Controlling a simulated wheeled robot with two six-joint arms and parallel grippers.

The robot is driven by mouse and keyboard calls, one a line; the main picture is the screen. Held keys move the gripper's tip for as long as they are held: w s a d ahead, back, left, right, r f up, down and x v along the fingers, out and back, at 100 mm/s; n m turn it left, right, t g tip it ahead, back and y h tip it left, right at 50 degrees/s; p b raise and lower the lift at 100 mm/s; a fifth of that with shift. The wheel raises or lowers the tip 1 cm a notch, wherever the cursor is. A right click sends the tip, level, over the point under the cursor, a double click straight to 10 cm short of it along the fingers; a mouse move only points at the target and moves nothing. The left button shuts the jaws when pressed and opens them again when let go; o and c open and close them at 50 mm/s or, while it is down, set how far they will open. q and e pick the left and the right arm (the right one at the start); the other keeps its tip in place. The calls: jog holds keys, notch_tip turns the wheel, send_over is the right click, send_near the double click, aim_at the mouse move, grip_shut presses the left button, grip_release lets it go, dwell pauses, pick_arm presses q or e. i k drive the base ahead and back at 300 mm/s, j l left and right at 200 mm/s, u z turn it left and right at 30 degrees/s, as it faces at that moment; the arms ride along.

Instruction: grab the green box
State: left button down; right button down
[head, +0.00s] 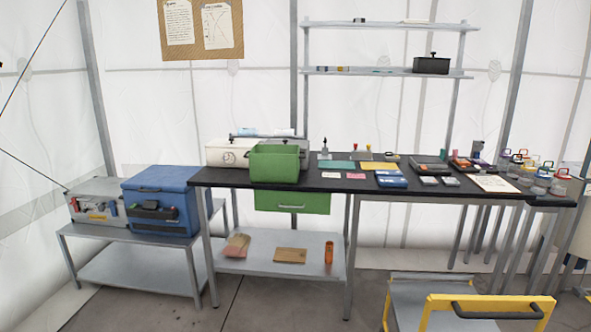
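The green box (274,165) stands open-topped on the left part of the black table (335,183). It sits at the table's front edge, in front of a white box and a grey box. A green drawer (292,203) with a handle hangs under the table just below it. Neither of my grippers shows in the head view.
A blue case (160,201) and a grey toolbox (97,200) stand on a low metal table at left. A yellow-handled cart (490,304) is at the front right. Small tools cover the table's right half. Floor (270,303) before the table is clear.

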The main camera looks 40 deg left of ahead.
aim_at(268, 164)
jog(key=u, duration=1.25)
jog(key=i+l+u, duration=0.1)
jog(key=i, duration=0.5)
